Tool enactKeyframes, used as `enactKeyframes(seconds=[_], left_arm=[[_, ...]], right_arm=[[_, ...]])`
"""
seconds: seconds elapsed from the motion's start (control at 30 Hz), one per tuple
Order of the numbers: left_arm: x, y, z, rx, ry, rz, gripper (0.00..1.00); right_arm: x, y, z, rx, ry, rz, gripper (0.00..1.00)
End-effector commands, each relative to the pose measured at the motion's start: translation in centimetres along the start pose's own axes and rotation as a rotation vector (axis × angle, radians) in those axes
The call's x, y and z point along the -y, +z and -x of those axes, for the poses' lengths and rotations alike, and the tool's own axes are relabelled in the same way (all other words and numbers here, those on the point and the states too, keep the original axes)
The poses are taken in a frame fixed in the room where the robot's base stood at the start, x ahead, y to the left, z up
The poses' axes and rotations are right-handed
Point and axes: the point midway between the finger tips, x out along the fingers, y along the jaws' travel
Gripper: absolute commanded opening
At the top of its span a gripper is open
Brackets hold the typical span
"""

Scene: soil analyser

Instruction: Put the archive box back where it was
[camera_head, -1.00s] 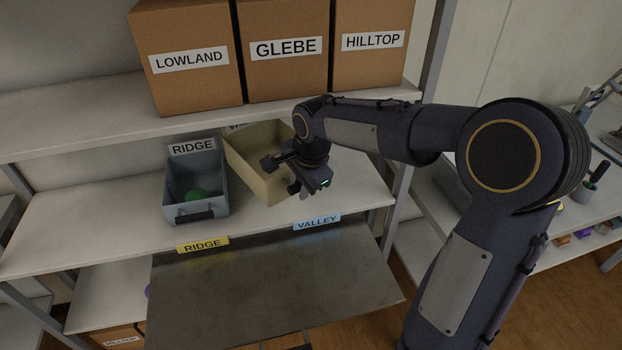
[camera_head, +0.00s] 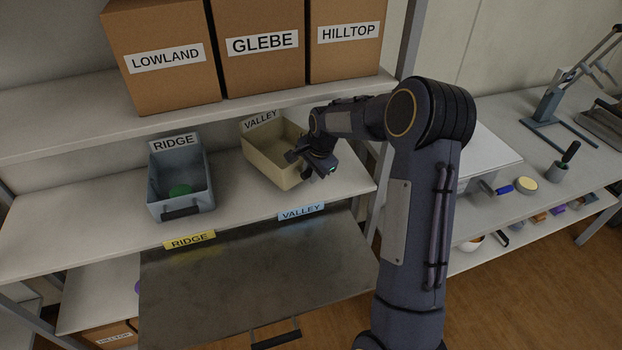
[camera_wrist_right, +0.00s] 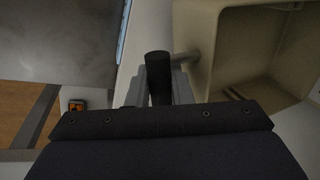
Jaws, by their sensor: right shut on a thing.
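The beige VALLEY box (camera_head: 267,169) stands on the middle shelf, turned a little relative to the shelf edge. Its label shows at its back rim. My right gripper (camera_head: 300,165) is at the box's front right side, shut on its dark handle. In the right wrist view the dark handle (camera_wrist_right: 158,65) sits between the fingers, and a short stem joins it to the beige box (camera_wrist_right: 240,45). My left gripper is not in view.
The middle shelf carries a yellow RIDGE tag (camera_head: 189,240) and a blue VALLEY tag (camera_head: 301,212) on its front edge. Cardboard boxes (camera_head: 265,50) stand on the shelf above. A shelf post (camera_head: 378,195) is right of the gripper. A metal surface (camera_head: 215,295) lies below in front.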

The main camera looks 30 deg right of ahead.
Motion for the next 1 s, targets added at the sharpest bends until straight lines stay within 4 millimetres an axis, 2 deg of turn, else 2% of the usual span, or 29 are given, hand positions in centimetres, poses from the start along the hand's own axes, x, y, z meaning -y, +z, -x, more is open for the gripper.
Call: enactKeyframes(seconds=[0.1,0.2,0.37,0.4,0.57,0.87,1.0], left_arm=[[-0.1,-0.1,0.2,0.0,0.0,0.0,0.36],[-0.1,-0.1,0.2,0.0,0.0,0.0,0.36],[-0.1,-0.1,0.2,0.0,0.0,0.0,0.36],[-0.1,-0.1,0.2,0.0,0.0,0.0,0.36],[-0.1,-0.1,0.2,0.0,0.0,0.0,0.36],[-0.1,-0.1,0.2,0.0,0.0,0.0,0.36],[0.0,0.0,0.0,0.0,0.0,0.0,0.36]], right_arm=[[-0.5,0.0,-1.9,0.001,0.001,-0.001,0.0],[-0.8,-0.1,-2.8,0.0,-0.002,-0.001,0.0],[-0.8,-0.1,-2.9,-0.001,-0.001,-0.001,0.0],[-1.0,0.0,-3.0,0.0,0.003,-0.001,0.21],[-0.9,0.0,-3.0,0.0,0.002,-0.001,0.41],[-0.9,0.0,-2.7,-0.001,0.0,-0.001,0.41],[-0.8,-0.1,-1.3,-0.002,-0.002,-0.001,0.41]])
